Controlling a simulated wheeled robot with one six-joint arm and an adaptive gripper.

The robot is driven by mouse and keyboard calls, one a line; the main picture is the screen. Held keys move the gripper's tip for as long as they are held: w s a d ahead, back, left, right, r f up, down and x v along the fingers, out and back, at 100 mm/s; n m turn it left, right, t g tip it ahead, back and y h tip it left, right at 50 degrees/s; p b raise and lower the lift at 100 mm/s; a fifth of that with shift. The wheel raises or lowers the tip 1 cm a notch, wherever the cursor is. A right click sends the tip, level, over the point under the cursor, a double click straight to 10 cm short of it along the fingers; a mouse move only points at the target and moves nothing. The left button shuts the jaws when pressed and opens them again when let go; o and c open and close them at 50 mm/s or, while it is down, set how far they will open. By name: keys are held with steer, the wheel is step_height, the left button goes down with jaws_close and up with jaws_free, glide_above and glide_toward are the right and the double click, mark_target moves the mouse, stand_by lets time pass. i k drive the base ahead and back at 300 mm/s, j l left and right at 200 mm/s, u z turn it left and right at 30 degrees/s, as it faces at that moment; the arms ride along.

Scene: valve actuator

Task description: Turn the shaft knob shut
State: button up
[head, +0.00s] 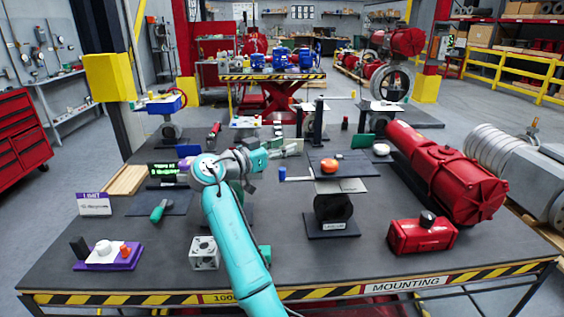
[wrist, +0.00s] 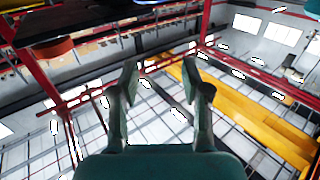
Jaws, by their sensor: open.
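An orange-red round knob (head: 331,167), likely the shaft knob, sits on a dark square plate (head: 352,160) on top of a valve stand with a black round body (head: 333,208). My gripper (head: 296,147) is up and left of the knob in the head view, apart from it. In the wrist view my gripper (wrist: 160,68) is open, with nothing between its fingers. An orange-brown round shape (wrist: 52,48) under a dark slab at the upper left there looks like the knob seen upside down. The knob's marking cannot be made out.
A crank with a blue grip (head: 282,174) sticks out left of the stand. A large red actuator (head: 440,172) and a small red one (head: 421,234) lie to the right. A black post (head: 318,124) stands behind. The bench front right of my arm has free room.

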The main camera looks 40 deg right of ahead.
mark_target(428, 219)
steer(key=k, duration=1)
